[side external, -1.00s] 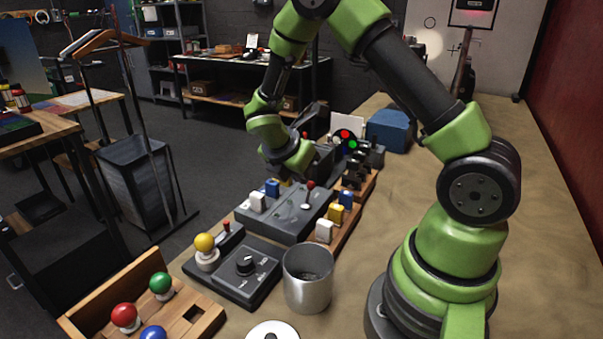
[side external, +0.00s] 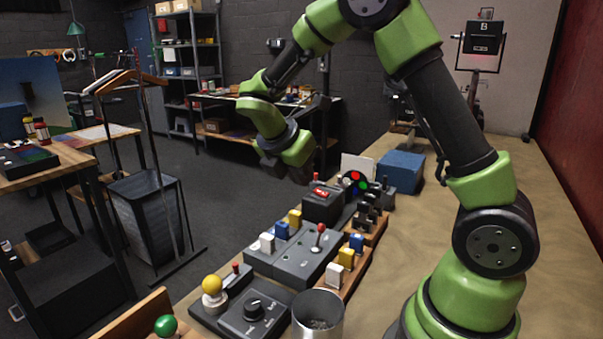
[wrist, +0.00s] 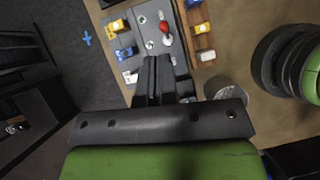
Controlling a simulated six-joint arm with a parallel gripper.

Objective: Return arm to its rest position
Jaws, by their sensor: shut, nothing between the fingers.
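My gripper (side external: 298,170) hangs in the air above the far end of the control panels, clear of them, in the side external view. In the wrist view my gripper (wrist: 155,65) shows its dark fingers together with nothing between them. Below it is the grey panel (side external: 291,262) with a red-tipped lever (side external: 319,236) and blue, white and yellow buttons. The same panel (wrist: 150,45) and red lever knob (wrist: 164,27) show in the wrist view. My arm arches over the bench from its base at the right.
A metal cup (side external: 317,318) and a dial box (side external: 255,318) stand near the front. A yellow ball knob (side external: 211,285) is beside them. A blue box (side external: 401,171) and a red-topped box (side external: 321,202) stand farther back. The bench's right side (side external: 500,180) has free room.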

